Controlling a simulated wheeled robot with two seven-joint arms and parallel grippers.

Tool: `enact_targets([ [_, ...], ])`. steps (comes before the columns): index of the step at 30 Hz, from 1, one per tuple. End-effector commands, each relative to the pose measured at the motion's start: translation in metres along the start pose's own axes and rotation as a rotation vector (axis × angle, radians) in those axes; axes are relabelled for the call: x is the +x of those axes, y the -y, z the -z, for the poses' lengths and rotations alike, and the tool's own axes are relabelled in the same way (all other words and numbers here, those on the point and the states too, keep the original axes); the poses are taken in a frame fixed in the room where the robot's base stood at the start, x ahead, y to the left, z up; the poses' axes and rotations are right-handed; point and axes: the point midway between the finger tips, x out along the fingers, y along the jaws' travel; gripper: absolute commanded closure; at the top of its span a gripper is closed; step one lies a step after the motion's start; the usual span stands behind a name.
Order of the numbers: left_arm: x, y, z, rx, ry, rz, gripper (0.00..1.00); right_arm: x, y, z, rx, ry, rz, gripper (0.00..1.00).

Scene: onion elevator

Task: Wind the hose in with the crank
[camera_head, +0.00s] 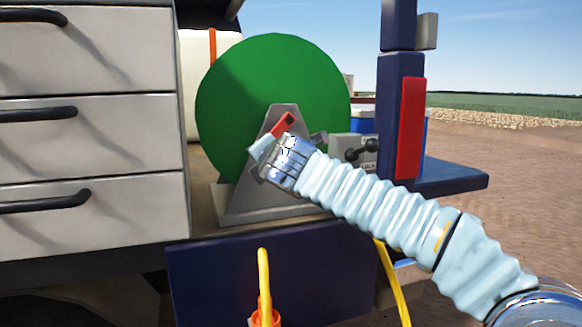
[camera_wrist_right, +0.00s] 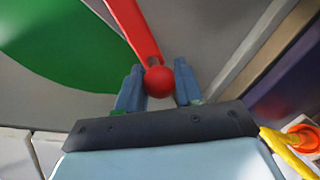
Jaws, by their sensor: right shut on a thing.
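The green hose reel (camera_head: 290,85) stands on a grey triangular bracket (camera_head: 262,200) on the truck deck. The red crank (camera_head: 285,123) is at the front of the reel; its arm (camera_wrist_right: 133,28) and round red knob (camera_wrist_right: 159,80) show in the right wrist view. My right gripper (camera_head: 262,150) is shut on the crank knob, with a finger on each side of it in the wrist view (camera_wrist_right: 158,92). The yellow hose (camera_head: 264,275) hangs in front of the dark blue panel, with an orange end piece (camera_head: 266,314) at its bottom. My left gripper is not in view.
A grey drawer cabinet (camera_head: 85,130) stands at the left. A grey box with a black lever (camera_head: 355,152) is right of the reel. A dark blue post with a red block (camera_head: 410,128) rises further right. Another yellow length (camera_head: 393,285) hangs below my right arm.

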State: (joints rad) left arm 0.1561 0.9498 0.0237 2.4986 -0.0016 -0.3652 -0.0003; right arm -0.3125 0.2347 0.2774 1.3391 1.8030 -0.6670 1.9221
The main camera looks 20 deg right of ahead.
Motion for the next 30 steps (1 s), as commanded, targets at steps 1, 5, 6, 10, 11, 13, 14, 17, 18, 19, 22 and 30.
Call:
enact_targets([
  [1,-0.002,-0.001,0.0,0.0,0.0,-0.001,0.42,-0.001,-0.007,0.003,0.041,-0.013,-0.005,1.0],
  [5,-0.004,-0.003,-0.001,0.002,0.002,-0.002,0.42,-0.003,-0.02,0.004,0.161,-0.037,-0.012,1.0],
  [6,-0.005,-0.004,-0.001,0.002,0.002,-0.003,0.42,-0.004,-0.024,0.004,0.199,-0.045,-0.014,1.0],
  [10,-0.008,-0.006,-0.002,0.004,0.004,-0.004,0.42,-0.007,-0.036,0.002,0.318,-0.067,-0.02,1.0],
  [11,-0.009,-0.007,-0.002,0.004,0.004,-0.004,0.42,-0.008,-0.039,0.002,0.348,-0.073,-0.022,1.0],
  [13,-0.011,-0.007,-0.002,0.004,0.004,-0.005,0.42,-0.009,-0.046,0.0,0.411,-0.086,-0.025,1.0],
  [14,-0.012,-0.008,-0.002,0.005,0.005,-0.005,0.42,-0.009,-0.048,0.0,0.439,-0.091,-0.027,1.0],
  [17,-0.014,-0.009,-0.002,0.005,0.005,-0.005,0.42,-0.011,-0.057,-0.004,0.526,-0.108,-0.031,1.0],
  [18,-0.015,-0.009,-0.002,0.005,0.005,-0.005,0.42,-0.012,-0.06,-0.005,0.561,-0.114,-0.033,1.0],
  [19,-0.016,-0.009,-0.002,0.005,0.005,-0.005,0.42,-0.013,-0.062,-0.006,0.584,-0.118,-0.035,1.0],
  [22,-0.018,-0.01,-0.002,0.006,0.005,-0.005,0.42,-0.014,-0.069,-0.009,0.66,-0.134,-0.039,1.0],
  [30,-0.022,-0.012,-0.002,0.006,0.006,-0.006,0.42,-0.017,-0.081,-0.017,0.805,-0.162,-0.046,1.0],
])
